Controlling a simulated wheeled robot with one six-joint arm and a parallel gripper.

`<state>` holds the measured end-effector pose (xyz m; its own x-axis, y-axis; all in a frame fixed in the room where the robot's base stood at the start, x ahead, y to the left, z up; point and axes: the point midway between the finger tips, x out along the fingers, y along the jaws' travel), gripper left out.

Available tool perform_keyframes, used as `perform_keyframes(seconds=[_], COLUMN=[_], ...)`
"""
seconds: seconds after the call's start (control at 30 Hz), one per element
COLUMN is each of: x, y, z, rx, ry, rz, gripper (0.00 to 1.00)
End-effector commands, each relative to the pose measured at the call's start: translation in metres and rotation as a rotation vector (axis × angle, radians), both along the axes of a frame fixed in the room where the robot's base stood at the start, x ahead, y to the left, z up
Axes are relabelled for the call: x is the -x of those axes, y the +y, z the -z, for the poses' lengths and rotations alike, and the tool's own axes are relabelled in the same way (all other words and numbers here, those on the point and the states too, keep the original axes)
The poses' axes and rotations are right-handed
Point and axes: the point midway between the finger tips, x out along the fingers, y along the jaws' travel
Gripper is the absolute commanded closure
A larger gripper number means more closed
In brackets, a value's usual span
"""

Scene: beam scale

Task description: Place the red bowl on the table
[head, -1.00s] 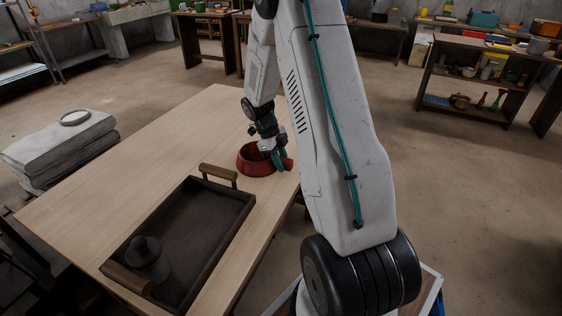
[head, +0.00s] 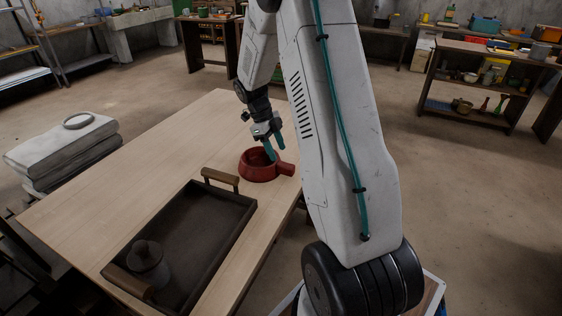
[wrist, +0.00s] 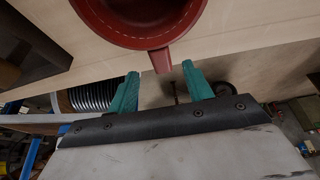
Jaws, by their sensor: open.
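The red bowl (head: 257,172) has a short handle that points right in the head view. It stands upright on the wooden table (head: 150,150), near the table's right edge. In the wrist view the bowl (wrist: 140,36) fills the top, with its handle between the tips' line and the rim. My gripper (head: 275,149) is above the bowl's handle side, apart from it. Its two teal fingers (wrist: 161,82) are spread with nothing between them.
A dark tray (head: 224,243) with wooden handles lies on the table in front of the bowl. Folded grey cloths (head: 60,150) with a ring on top are at the left. The table's far left part is clear.

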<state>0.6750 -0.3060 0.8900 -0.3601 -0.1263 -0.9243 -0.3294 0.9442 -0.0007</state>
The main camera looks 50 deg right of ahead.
Motion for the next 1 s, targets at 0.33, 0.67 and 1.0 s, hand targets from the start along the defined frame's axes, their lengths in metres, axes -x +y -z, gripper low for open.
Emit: perform_keyframes(seconds=[0.33, 0.67, 1.0], x=[-0.016, 0.020, 0.121], y=[0.007, 0.087, 0.195], z=[-0.045, -0.136, -0.211], rx=[-0.003, -0.178, -0.370], ry=[-0.001, -0.038, -0.045], rz=[-0.009, -0.590, -1.579], gripper=[0.49, 0.49, 0.49])
